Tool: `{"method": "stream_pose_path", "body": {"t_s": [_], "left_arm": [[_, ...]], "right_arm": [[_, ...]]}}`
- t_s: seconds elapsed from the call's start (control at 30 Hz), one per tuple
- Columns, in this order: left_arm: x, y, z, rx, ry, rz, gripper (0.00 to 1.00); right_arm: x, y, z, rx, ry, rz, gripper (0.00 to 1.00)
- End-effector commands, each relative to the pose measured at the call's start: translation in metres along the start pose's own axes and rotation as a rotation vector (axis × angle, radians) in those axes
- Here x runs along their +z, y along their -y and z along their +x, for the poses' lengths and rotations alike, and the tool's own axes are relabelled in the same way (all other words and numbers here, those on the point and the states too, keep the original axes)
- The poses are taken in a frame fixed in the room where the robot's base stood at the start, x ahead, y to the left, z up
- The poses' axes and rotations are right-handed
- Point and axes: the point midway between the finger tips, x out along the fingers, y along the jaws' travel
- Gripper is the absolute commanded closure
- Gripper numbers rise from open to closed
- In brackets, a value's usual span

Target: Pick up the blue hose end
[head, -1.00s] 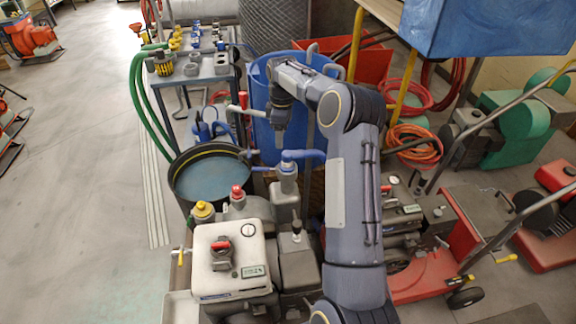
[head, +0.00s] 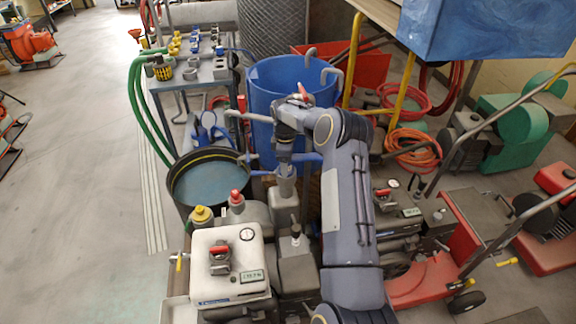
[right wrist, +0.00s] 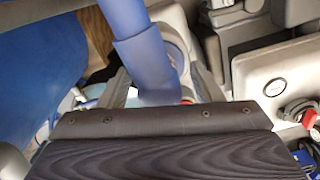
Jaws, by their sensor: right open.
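The blue hose end (right wrist: 145,60) shows large in the right wrist view, a thick blue tube that bends down between the two fingers of my right gripper (right wrist: 160,88). In the head view the blue hose end (head: 308,158) is mostly hidden behind that gripper, above a grey upright fitting (head: 286,183). My right gripper (head: 284,152) points down over it with its fingers apart, one on each side of the tube. I cannot tell whether a finger touches it. My left gripper is not in view.
A white-topped machine (head: 228,265) with red and yellow caps stands in front. A dark round tub (head: 180,200) is to the left and a tall blue barrel (head: 268,90) stands behind. A red wheeled cart (head: 430,280) is at right. The floor at far left is open.

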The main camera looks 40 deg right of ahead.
Motion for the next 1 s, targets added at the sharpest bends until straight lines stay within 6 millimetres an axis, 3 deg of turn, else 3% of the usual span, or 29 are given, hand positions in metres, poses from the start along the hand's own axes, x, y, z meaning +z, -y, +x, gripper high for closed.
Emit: {"method": "stream_pose_path", "body": {"t_s": [0.1,0.4,0.77,1.0], "left_arm": [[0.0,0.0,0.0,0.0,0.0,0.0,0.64],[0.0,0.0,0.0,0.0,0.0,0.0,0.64],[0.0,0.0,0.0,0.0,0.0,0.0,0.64],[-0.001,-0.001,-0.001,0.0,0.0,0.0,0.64]], "right_arm": [[0.0,0.0,0.0,0.0,0.0,0.0,0.41],[0.0,0.0,-0.001,0.001,0.0,0.0,0.78],[0.0,-0.001,-0.007,0.002,0.0,0.0,0.79],[-0.006,-0.001,-0.039,0.004,-0.002,-0.002,0.79]]}}
